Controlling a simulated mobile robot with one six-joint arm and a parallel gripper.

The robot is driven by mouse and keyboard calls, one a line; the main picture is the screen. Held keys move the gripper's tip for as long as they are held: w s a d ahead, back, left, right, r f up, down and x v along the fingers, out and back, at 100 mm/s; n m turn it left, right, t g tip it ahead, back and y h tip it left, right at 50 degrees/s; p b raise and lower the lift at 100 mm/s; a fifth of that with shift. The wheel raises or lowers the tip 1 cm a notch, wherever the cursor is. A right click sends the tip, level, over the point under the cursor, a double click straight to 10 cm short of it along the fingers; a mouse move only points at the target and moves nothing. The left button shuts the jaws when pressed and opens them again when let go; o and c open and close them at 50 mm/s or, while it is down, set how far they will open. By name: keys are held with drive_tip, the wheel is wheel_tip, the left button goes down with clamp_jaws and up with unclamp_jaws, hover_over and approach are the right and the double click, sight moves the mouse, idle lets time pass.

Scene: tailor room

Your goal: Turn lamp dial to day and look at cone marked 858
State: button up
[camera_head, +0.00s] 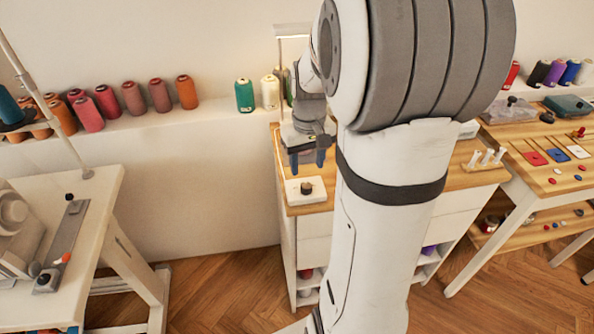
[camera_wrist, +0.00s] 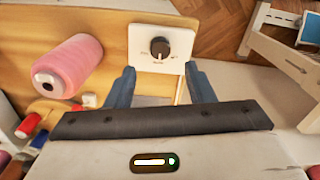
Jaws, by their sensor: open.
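The lamp dial is a dark round knob (camera_head: 306,187) on a white plate (camera_head: 291,196) at the near left corner of the wooden-topped cabinet. In the wrist view the knob (camera_wrist: 159,47) sits near the top centre, with small lettering on its plate too blurred to read. My gripper (camera_head: 307,163) hangs above the dial with its blue fingers apart and empty. In the wrist view the fingertips (camera_wrist: 160,68) flank the plate's lower part, apart from the knob. A pink cone (camera_wrist: 72,63) lies left of the dial in the wrist view. No 858 mark is legible.
Thread cones, such as a green one (camera_head: 244,95), stand along the wall ledge. A lamp-like frame (camera_head: 291,36) rises behind my arm. White pegs (camera_head: 486,159) stand on the cabinet's right. A work table (camera_head: 561,180) is at right, a sewing table (camera_head: 95,195) at left.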

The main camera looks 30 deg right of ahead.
sight(306, 185)
wheel_tip(306, 185, down, 7)
drive_tip(key=shift+r+b, duration=0.15)
drive_tip(key=shift+b, duration=0.2)
drive_tip(key=shift+c, duration=0.6)
drive_tip(key=c, duration=0.9)
drive_tip(key=shift+m, duration=0.3)
drive_tip(key=m, duration=1)
drive_tip(key=shift+p, duration=0.3)
